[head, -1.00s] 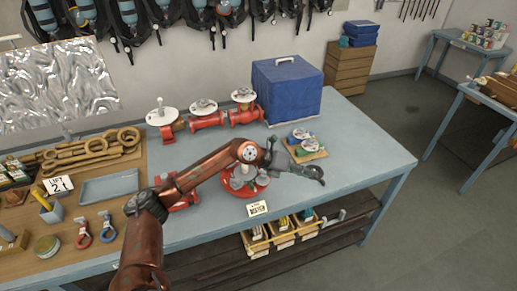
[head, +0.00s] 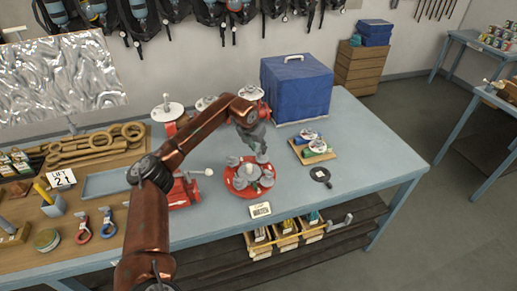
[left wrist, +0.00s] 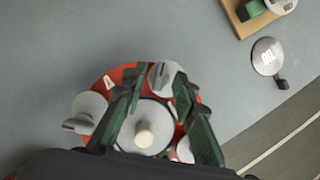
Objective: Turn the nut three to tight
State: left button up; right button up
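A red round plate (head: 236,190) stands near the front of the blue table, with several grey nut-like pieces on it. In the left wrist view the red plate (left wrist: 112,78) carries a letter A, a pale centre disc with a knob (left wrist: 144,134) and grey round pieces around it. My left gripper (head: 262,157) points down over the plate's far right part. In the left wrist view its green-padded fingers are apart, on either side of a grey round piece (left wrist: 164,75); I cannot tell whether they touch it. Which piece is nut three is not readable. My right gripper is out of view.
A label card (head: 260,210) is in front. The table's right side is clear.

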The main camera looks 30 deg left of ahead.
pick_arm(q)
jog(key=shift+w+f, duration=0.15)
jog(key=shift+f, duration=0.3)
jog(key=shift+c, duration=0.3)
grip_shut()
